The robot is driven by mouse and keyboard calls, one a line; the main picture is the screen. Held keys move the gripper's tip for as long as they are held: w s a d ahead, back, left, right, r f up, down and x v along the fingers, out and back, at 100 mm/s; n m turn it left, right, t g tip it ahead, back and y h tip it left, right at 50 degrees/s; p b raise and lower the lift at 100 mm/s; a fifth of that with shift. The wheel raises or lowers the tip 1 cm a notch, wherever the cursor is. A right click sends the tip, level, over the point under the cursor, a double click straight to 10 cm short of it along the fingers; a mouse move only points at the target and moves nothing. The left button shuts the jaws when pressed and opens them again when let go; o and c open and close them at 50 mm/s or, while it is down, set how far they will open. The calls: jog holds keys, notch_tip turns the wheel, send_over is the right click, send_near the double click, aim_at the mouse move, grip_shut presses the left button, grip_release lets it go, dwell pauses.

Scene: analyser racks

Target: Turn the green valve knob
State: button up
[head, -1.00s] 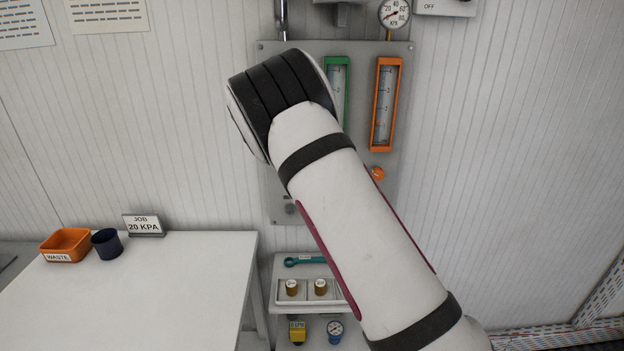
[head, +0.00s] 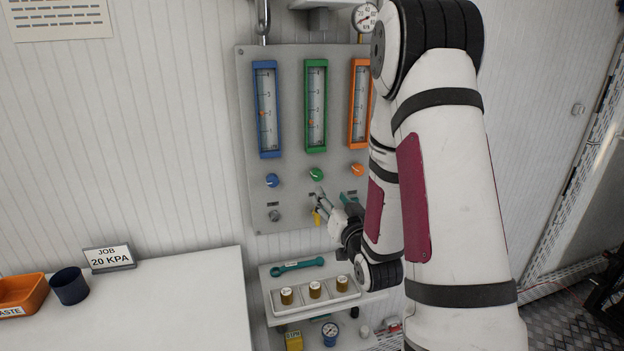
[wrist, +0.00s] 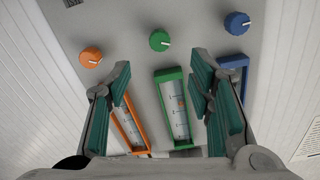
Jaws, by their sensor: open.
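The green valve knob (head: 316,174) is on the grey wall panel (head: 243,140), below the green-framed flow tube (head: 316,105). In the wrist view the green knob (wrist: 159,40) shows above and between my fingertips, with a white pointer mark. My gripper (head: 335,195) is open and empty, just below the green knob in the head view. In the wrist view both teal-padded fingers of my gripper (wrist: 160,80) are spread apart, and nothing is between the pads touching them. The knob looks apart from the fingers.
A blue knob (head: 272,180) and an orange knob (head: 358,169) flank the green one. A shelf (head: 290,312) below holds a teal wrench (head: 297,266) and brown-sided, white-topped pieces (head: 315,290). A white table (head: 180,300) with a job sign (head: 109,259) stands at left.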

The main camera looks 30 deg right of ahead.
aim_at(318, 177)
jog(key=b+x, duration=0.4)
jog(key=b, duration=0.3)
jog(key=shift+w, duration=0.3)
jog(key=b, duration=0.3)
jog(key=shift+w+d+f, duration=0.1)
jog(key=shift+w+f, duration=0.05)
jog(key=x, duration=0.8)
grip_shut()
jog(key=shift+w, duration=0.1)
